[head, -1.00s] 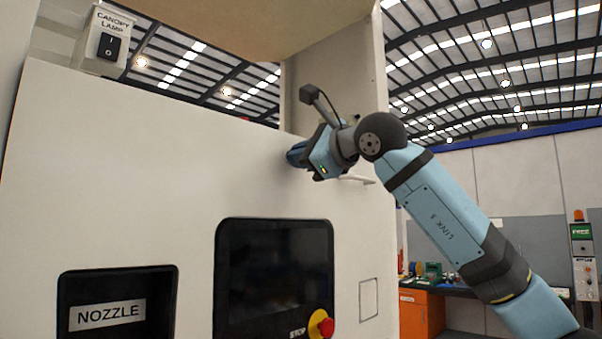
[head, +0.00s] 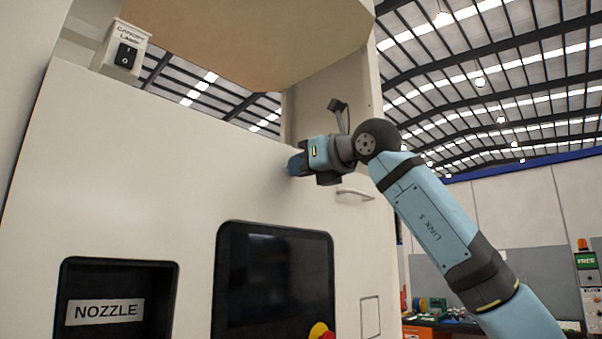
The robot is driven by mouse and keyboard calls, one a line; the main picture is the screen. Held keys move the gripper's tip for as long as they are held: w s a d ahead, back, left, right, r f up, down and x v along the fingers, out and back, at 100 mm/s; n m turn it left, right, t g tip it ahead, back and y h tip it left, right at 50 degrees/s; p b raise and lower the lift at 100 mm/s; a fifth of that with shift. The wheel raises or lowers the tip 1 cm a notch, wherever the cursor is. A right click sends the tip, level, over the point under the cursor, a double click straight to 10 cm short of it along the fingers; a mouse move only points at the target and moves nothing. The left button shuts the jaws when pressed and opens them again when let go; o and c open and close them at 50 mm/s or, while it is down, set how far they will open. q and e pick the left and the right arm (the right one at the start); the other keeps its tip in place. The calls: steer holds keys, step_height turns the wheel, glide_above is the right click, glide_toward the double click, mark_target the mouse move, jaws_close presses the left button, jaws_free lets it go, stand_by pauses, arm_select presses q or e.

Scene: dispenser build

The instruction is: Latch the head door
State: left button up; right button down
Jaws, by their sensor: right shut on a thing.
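The white front panel (head: 130,190) of the machine fills the left and middle of the head view. I take it to include the head door, but I cannot make out the door's edges. A pale bar handle (head: 355,194) sticks out near the panel's right side. My right gripper (head: 297,164) is at the panel's upper right, just above and left of this handle. It is shut on a small part at the panel face, which looks like the door latch; the fingers hide it. My left gripper is not in view.
A nozzle recess (head: 120,275) is at lower left. A canopy lamp switch (head: 126,56) is at upper left, and a tan canopy (head: 240,40) overhangs the panel.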

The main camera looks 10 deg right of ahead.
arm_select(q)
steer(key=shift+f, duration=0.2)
arm_select(e)
steer(key=shift+m, duration=0.6)
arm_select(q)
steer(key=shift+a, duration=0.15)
arm_select(e)
steer(key=c, duration=1.3)
jaws_free()
arm_select(q)
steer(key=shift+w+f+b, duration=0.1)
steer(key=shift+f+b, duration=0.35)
steer(key=shift+b, duration=0.8)
arm_select(e)
steer(key=v, duration=1.3)
steer(key=shift+s+d, duration=0.2)
steer(key=shift+s, duration=0.15)
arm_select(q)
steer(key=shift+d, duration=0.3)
